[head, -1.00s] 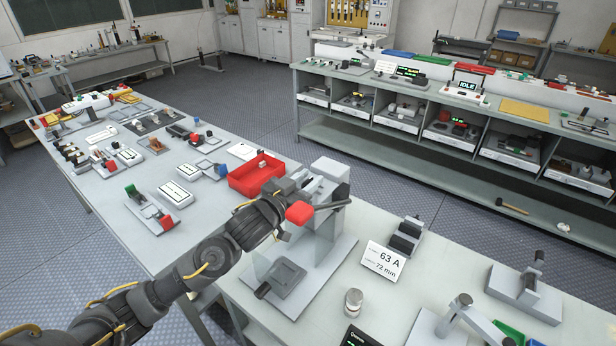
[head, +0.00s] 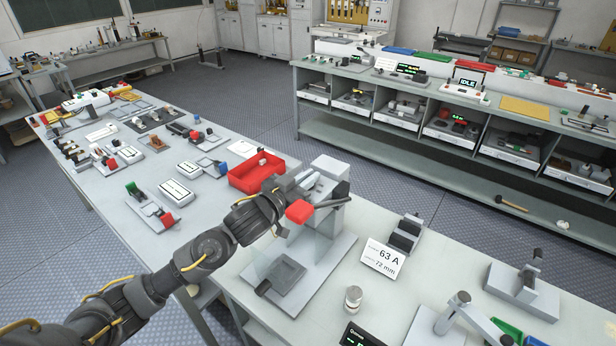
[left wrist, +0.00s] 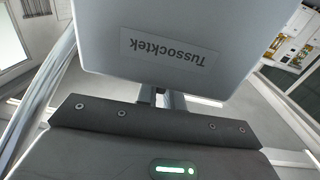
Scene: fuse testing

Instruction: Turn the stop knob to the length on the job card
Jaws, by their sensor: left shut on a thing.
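The job card (head: 383,260) stands on the bench and reads 63 A and 72 mm. Left of it is a pale grey machine (head: 329,168) with a clear guard, a dark lever and a red block (head: 299,211). My left gripper (head: 284,190) is at the machine's left side, behind the red block. In the left wrist view its fingers (left wrist: 162,98) are close together and run behind a grey housing (left wrist: 185,45) marked Tussocktek. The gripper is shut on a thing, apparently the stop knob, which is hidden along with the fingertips. My right gripper is not in view.
A red bin (head: 255,178) stands just behind and left of the gripper. A small metal cylinder (head: 353,298) and a dark display (head: 361,336) stand near the front. A black stepped holder (head: 405,236) is right of the machine.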

